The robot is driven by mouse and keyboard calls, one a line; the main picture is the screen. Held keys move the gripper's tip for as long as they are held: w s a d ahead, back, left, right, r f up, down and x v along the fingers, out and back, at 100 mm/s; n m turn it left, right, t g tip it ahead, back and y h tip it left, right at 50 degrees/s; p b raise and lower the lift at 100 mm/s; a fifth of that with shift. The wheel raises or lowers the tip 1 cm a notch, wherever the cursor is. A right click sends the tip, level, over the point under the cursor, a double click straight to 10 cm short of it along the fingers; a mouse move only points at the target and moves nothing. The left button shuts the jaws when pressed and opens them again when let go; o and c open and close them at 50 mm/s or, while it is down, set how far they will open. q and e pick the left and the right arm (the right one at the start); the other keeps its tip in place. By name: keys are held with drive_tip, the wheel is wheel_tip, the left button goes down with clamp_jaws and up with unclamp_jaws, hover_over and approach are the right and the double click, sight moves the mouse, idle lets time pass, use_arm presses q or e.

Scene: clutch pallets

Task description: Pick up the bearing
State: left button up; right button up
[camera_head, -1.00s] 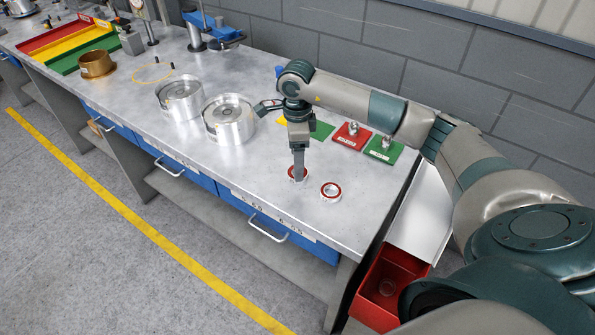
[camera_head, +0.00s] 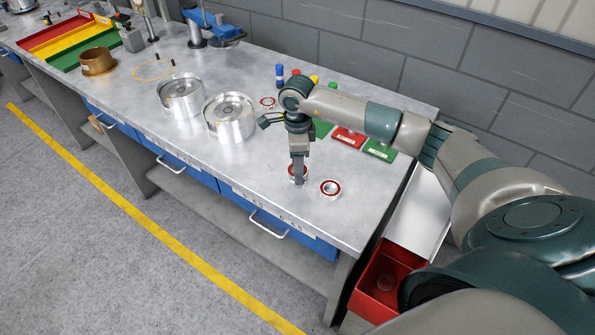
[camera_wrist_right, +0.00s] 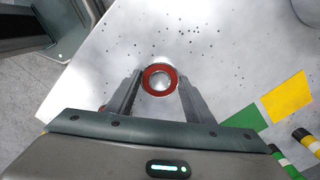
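A bearing (camera_head: 291,172) with a red ring lies on the grey workbench, partly hidden by my right gripper (camera_head: 299,181) in the head view. In the right wrist view this bearing (camera_wrist_right: 160,68) sits between the two fingertips of my right gripper (camera_wrist_right: 159,82). The fingers are apart, one on each side of the ring and close to it; I cannot make out a firm grip. A second bearing (camera_head: 330,181) lies just to the right in the head view. A third red-ringed bearing (camera_head: 267,98) lies farther back. My left gripper is not in view.
Two round metal housings (camera_head: 229,128) stand left of my right gripper. Red (camera_head: 346,138) and green (camera_head: 380,151) plates lie behind it, below my arm. A red bin (camera_head: 365,300) is off the bench's right end. The bench front (camera_head: 250,180) is clear.

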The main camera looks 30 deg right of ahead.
drive_tip(key=shift+c, duration=1.4)
drive_tip(key=shift+r, duration=0.15)
drive_tip(key=shift+w+r+b, duration=0.1)
drive_tip(key=shift+r+b, duration=0.45)
drive_tip(key=shift+b, duration=0.05)
wheel_tip(320, 180, up, 2)
drive_tip(key=shift+r+b, duration=0.2)
drive_tip(key=shift+b, duration=0.6)
drive_tip(key=s+d+r+b, duration=0.4)
drive_tip(key=s+d+r, duration=0.2)
drive_tip(key=s, duration=0.3)
drive_tip(key=shift+s+d+r+b, duration=0.3)
drive_tip(key=shift+s+d+r, duration=0.1)
drive_tip(key=shift+r, duration=0.25)
drive_tip(key=shift+w+d, duration=0.1)
drive_tip(key=shift+w, duration=0.1)
